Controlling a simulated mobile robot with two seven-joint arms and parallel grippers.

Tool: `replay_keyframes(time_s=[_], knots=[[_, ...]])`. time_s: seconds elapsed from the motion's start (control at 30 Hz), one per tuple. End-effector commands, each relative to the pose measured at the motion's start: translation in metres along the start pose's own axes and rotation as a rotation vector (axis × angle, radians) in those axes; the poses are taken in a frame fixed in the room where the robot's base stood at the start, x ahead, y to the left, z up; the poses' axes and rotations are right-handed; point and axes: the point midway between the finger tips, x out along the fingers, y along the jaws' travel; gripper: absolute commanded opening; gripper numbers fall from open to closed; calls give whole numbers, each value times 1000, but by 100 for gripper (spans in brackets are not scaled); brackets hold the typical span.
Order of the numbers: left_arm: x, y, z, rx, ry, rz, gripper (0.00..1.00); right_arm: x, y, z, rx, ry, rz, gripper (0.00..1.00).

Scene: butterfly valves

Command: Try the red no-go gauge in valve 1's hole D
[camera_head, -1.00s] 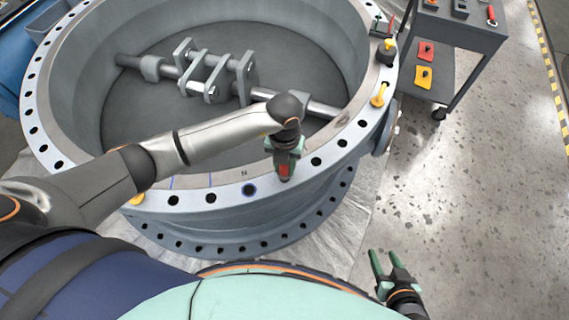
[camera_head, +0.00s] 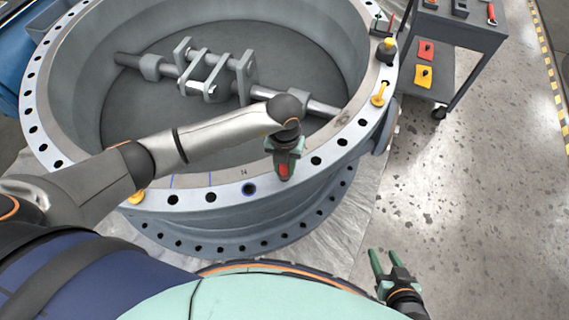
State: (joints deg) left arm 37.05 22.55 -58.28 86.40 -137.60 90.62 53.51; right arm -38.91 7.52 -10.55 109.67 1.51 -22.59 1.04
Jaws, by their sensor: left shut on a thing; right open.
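Valve 1 (camera_head: 130,196) is a large grey ring with a flat flange full of dark bolt holes. My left gripper (camera_head: 285,166) is over the near part of the flange, pointing down, shut on the red no-go gauge (camera_head: 284,171). Only a red part of the gauge shows between the fingers. Its lower end is hidden or too small, so I cannot tell whether it is in a hole. No letter D is readable. My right gripper (camera_head: 385,262) is open and empty, low at the right, away from the valve.
A dark item with a yellow top (camera_head: 387,50) stands on the right rim. A grey cart (camera_head: 464,38) with red and yellow items stands at the upper right. The floor right of the valve is clear.

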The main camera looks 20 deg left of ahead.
Motion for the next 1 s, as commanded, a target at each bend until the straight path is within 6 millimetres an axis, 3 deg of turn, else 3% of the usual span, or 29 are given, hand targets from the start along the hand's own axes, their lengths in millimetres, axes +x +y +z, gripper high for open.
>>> replay_keyframes(time_s=[1.0], knots=[[7, 0, 1, -1, -2, -1, 0, 4, 0, 4, 0, 0, 0, 50]])
